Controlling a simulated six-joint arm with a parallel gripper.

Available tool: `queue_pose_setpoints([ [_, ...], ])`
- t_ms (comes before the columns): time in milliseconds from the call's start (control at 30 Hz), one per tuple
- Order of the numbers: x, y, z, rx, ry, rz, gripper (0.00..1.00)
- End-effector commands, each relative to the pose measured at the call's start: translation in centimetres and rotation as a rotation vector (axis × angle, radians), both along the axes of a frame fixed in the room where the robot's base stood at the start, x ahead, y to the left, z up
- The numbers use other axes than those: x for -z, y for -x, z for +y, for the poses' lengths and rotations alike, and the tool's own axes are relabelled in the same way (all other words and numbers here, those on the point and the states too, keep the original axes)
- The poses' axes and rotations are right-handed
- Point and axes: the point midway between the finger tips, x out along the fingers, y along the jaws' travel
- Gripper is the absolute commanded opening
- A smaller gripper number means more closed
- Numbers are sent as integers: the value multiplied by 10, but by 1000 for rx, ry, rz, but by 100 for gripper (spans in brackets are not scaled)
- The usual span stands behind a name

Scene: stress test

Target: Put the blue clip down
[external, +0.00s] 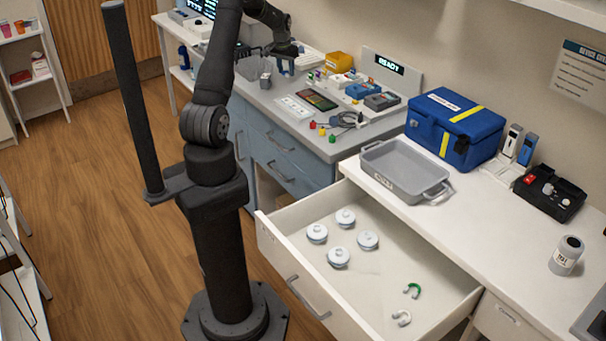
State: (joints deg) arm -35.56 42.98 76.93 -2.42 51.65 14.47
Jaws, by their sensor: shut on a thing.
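No other blue clip shows in the drawer.
Several round white lidded pieces (345,218) stand in the drawer. A grey tray (405,172) and a blue case (455,128) are on the white counter. The drawer's middle has bare floor.

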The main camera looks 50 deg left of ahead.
Motion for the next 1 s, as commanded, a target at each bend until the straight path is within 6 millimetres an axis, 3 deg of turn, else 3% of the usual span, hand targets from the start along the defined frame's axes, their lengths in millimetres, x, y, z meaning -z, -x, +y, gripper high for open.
queue_pose_setpoints([
  [133, 21, 0, -1, 0, 2, 1, 20],
  [500, 26, 0, -1, 0, 0, 1, 20],
  [533, 26, 0, -1, 0, 0, 1, 42],
  [633, 26, 0, -1, 0, 0, 1, 62],
  [1000, 20, 0, -1, 0, 0, -1, 62],
])
